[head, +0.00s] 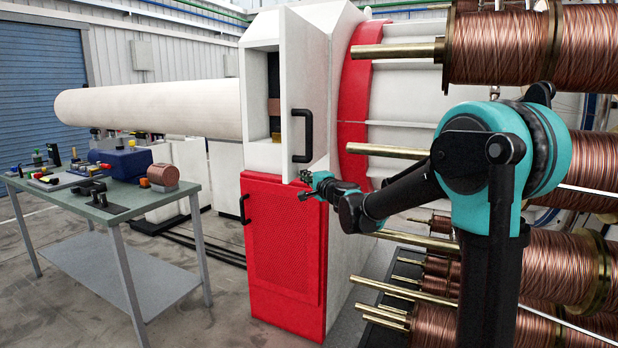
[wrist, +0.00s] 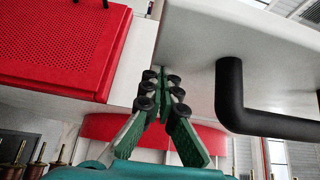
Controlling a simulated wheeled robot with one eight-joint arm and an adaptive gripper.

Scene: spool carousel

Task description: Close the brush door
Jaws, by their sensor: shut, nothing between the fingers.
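The brush door, a white panel (head: 316,92) with a black bar handle (head: 303,140), stands open at the upper white housing in the head view. It sticks out at the right side of a dark opening (head: 264,95), with brown and yellow parts inside. In the wrist view the white door (wrist: 205,38) and its black handle (wrist: 245,105) fill the right side. My gripper (head: 305,188) is shut and empty, just below the door's lower edge. In the wrist view its green fingers (wrist: 162,80) meet close beside the door; I cannot tell whether they touch it.
A red perforated panel (head: 287,240) with its own black handle is below the opening and looks closed. Copper spools (head: 505,45) and brass rods (head: 398,50) crowd the right side. A table (head: 105,210) with tools stands at the left, with floor between it and the housing.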

